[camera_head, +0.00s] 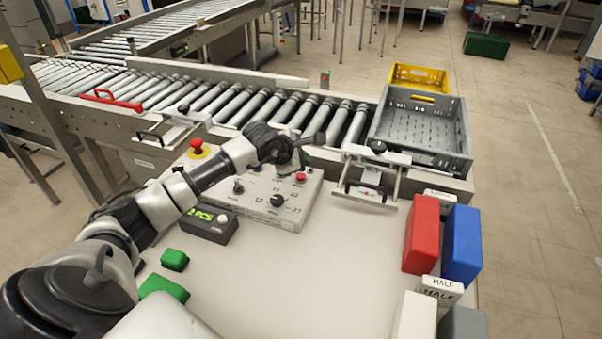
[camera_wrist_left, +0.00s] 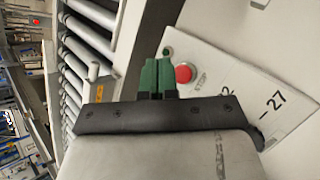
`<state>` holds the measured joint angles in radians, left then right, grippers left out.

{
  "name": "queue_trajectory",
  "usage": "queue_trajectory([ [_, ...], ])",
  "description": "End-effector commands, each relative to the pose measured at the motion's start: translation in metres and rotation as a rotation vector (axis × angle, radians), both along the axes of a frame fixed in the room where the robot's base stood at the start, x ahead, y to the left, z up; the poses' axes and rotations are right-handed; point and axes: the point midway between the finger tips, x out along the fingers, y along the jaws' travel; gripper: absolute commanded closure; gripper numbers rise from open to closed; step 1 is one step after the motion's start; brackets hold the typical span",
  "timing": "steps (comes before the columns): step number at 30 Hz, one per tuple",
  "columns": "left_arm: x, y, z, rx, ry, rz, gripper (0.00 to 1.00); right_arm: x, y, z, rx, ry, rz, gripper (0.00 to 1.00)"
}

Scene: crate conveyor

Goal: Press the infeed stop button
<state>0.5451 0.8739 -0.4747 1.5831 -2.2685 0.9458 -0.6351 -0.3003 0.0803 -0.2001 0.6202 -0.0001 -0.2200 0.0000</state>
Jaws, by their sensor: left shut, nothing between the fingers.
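The control panel (camera_head: 255,187) lies on the table in front of the roller conveyor. A small red button (camera_head: 300,177) sits near its right side; in the left wrist view the red button (camera_wrist_left: 184,73) has the word STOP beside it. My left gripper (camera_head: 304,156) is over the far right part of the panel, with its tips just beyond the red button in the picture. In the left wrist view its green fingers (camera_wrist_left: 157,75) are together and empty, close beside the red button. Whether they touch the panel is unclear. My right gripper is not in view.
A small display box (camera_head: 209,227) stands in front. A grey crate (camera_head: 458,125) is at the conveyor's end. Red (camera_head: 421,233) and blue (camera_head: 462,245) blocks stand right.

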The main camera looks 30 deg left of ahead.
Motion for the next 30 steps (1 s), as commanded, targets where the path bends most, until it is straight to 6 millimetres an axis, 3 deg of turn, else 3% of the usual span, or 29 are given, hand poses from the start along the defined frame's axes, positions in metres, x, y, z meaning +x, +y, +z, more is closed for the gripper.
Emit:
queue_trajectory([
  [9, 0.000, 0.000, 0.032, 0.000, 0.000, 0.000, 1.00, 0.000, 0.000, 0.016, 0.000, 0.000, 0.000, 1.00],
  [30, 0.000, 0.000, 0.032, 0.000, 0.001, -0.001, 1.00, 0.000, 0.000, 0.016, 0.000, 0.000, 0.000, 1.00],
])
